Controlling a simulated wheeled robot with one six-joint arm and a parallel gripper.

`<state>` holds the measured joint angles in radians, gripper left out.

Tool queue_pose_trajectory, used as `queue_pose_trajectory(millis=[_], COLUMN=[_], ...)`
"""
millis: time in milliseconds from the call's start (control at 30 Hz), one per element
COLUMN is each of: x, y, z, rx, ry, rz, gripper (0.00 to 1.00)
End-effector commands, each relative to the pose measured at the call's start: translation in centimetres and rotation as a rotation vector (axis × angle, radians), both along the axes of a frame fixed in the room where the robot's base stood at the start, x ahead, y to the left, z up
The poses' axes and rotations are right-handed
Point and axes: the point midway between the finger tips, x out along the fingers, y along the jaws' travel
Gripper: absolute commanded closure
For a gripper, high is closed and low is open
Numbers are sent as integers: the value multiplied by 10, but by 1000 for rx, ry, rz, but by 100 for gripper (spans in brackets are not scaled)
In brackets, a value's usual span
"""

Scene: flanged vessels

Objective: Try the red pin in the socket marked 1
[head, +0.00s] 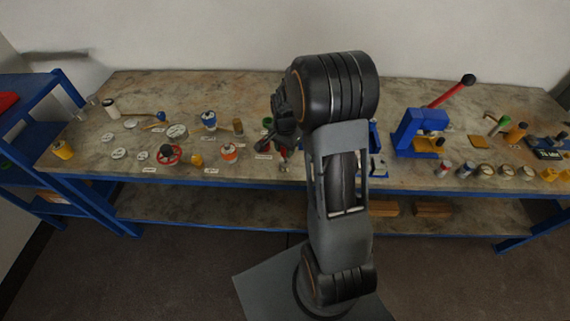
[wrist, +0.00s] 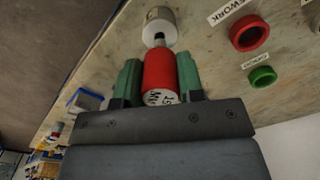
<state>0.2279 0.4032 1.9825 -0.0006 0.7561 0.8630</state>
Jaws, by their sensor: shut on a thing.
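In the wrist view, my gripper (wrist: 159,62) has green fingers shut on both sides of the red pin (wrist: 159,72). The pin has a white end face with dark lettering towards my palm and a narrower grey tip at the far end. The tip points at a pale metal socket (wrist: 160,17) with a dark opening. The tip is at or very near this opening; I cannot tell if it is inside. No number 1 is readable on the socket. In the head view, my arm hides most of the gripper and the pin.
In the wrist view, a red ring (wrist: 249,33) beside a "REWORK" label and a green ring (wrist: 263,76) lie to the right. In the head view, a blue press (head: 420,132) stands right of my arm. Several small parts crowd the workbench (head: 270,85); its back strip is clear.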

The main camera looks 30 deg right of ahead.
Motion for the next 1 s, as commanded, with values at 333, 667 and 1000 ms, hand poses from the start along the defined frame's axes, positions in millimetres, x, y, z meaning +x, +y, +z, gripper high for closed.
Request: queue_pose_trajectory(millis=[333, 667, 1000], x=[0, 0, 0], y=[0, 0, 0], z=[4, 14, 42], rx=[0, 0, 0], ry=[-1, -1, -1], rz=[0, 0, 0], gripper=[91, 91, 91])
